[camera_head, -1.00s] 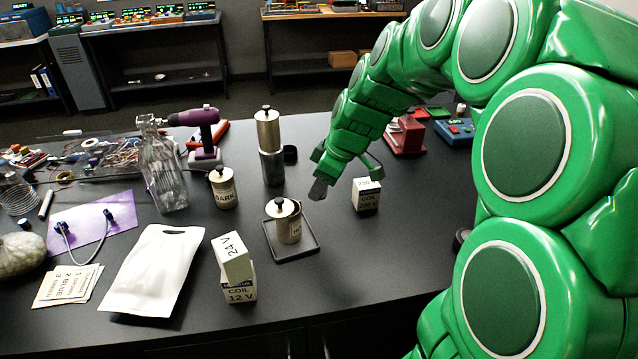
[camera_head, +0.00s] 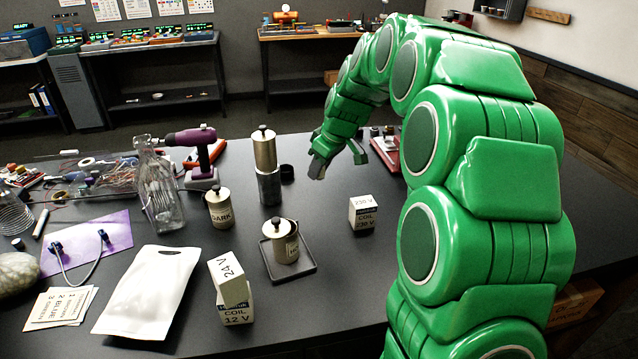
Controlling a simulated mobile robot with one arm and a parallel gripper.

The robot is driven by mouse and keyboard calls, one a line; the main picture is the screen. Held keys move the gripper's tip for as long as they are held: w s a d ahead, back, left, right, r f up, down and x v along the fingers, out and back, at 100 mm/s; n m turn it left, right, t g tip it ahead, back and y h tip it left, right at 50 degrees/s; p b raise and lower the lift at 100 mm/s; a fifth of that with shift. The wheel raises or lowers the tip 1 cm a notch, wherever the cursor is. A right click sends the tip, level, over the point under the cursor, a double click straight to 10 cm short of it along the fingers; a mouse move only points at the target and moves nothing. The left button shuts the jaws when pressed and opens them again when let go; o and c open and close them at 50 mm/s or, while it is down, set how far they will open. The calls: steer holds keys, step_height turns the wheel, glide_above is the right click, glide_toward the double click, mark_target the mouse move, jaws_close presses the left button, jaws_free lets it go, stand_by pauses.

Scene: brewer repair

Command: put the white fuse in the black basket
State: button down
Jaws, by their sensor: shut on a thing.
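My gripper (camera_head: 337,160) is above the far middle of the dark table, right of the tall metal canister (camera_head: 265,150). Its grey tip points down to the left. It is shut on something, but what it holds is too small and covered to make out. I cannot pick out a white fuse anywhere in view. I see no thing that is clearly a black basket; my arm covers part of the table's right side.
On the dark table (camera_head: 330,285) stand a metal pot on a black tray (camera_head: 306,268), a pot marked DARK (camera_head: 219,209), coil boxes (camera_head: 232,292) (camera_head: 363,214), a white pouch (camera_head: 146,295), a glass bottle (camera_head: 161,190) and a purple drill (camera_head: 199,150). Table between the tray and the right coil box is clear.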

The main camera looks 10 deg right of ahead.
steer(key=w+a+f+m+h, duration=0.1)
steer(key=w+a+m, duration=0.2)
steer(key=w, duration=0.9)
steer(key=w+a+f+m+h, duration=0.1)
steer(key=w+a, duration=0.3)
steer(key=w, duration=0.7)
steer(key=shift+w+f+m+t, duration=0.3)
steer(key=shift+w+m+t, duration=0.1)
steer(key=shift+m, duration=0.5)
steer(key=shift+f, duration=4.1)
steer(key=c, duration=0.8)
jaws_free()
steer(key=shift+o, duration=0.2)
